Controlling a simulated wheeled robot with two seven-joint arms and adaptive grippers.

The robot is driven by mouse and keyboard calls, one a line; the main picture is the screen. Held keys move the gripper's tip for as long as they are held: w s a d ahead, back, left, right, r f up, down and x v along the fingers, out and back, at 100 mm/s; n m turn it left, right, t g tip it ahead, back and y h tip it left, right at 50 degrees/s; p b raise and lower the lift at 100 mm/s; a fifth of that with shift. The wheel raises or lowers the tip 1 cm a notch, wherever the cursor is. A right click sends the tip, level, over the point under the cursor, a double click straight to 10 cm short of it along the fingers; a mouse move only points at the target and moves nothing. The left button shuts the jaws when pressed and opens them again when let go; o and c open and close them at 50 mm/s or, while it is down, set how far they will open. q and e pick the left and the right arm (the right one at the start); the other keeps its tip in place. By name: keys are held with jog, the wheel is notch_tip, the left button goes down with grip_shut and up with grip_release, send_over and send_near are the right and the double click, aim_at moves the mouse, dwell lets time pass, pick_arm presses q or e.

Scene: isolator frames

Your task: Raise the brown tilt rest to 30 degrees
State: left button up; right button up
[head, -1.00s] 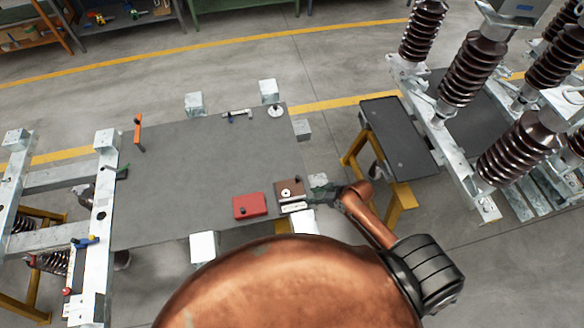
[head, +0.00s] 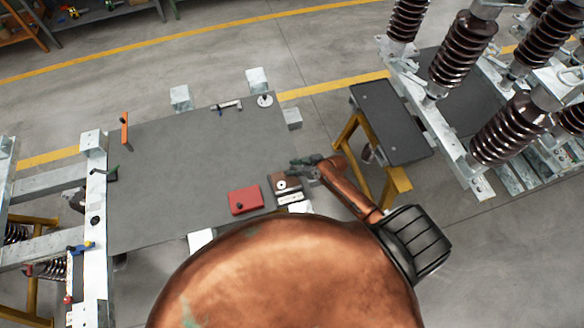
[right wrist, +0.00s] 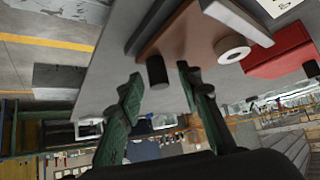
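The brown tilt rest (head: 276,183) lies near the front right edge of the grey table, with a white ring on it. A pale marked strip (head: 291,198) lies in front of it. In the right wrist view the brown rest (right wrist: 195,38) is close ahead, with a dark round knob (right wrist: 157,71) at its near edge. My right gripper (head: 296,164) is at the rest's right side. Its two green fingers (right wrist: 160,76) are apart, one on each side of the knob in the picture; I cannot tell whether they touch it. My left gripper is out of view.
A red box (head: 245,200) sits just left of the rest. The grey table (head: 190,160) is mostly clear in the middle. A dark side bench (head: 390,120) on yellow legs and ribbed brown insulators (head: 463,55) stand to the right.

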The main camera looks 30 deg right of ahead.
jog(key=c, duration=0.7)
grip_shut()
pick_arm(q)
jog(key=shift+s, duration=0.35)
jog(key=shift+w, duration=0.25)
